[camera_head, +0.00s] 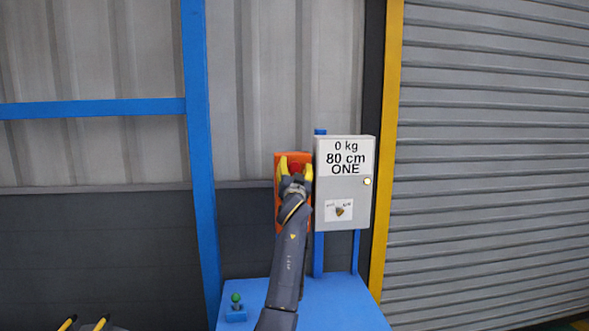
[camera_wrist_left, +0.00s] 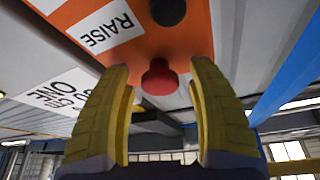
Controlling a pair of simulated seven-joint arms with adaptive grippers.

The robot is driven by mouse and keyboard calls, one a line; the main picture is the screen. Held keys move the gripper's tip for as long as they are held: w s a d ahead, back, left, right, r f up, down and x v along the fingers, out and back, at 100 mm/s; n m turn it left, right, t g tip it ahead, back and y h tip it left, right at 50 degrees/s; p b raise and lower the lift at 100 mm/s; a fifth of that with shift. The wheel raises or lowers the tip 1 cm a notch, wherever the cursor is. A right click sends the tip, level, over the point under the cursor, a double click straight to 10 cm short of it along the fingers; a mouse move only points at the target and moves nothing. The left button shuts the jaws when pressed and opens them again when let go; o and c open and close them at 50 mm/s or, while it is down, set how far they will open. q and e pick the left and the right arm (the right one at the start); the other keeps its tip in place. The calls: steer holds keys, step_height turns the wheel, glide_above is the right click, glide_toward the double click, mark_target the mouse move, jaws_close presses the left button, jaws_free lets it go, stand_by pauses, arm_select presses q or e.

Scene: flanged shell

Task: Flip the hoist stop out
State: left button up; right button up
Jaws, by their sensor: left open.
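The hoist stop is a red mushroom button (camera_wrist_left: 158,78) on an orange control panel (camera_wrist_left: 200,35). In the wrist view it lies between my left gripper's yellow fingers (camera_wrist_left: 163,115), which stand open on either side with gaps to it. In the head view my left gripper (camera_head: 294,170) is in front of the upper part of the orange panel (camera_head: 279,215), with a bit of the red button (camera_head: 296,166) showing between its fingers. My arm hides much of the panel. The yellow fingertips of my right gripper (camera_head: 86,323) show apart at the bottom left, with no object seen between them.
A grey box (camera_head: 357,207) reading "0 kg 80 cm ONE" stands close right of the panel. A green-knobbed lever (camera_head: 236,299) sits on the blue table (camera_head: 340,305). A black button (camera_wrist_left: 168,11) and a RAISE label (camera_wrist_left: 107,27) are near the stop.

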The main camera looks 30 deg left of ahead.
arm_select(q)
jaws_close()
stand_by(0.4)
steer(key=shift+s+d, duration=0.45)
steer(key=shift+s, duration=0.05)
steer(key=shift+c, duration=1.3)
jaws_free()
steer(key=shift+s+d+r, duration=0.1)
steer(key=shift+r, duration=0.05)
steer(key=shift+o, duration=1.3)
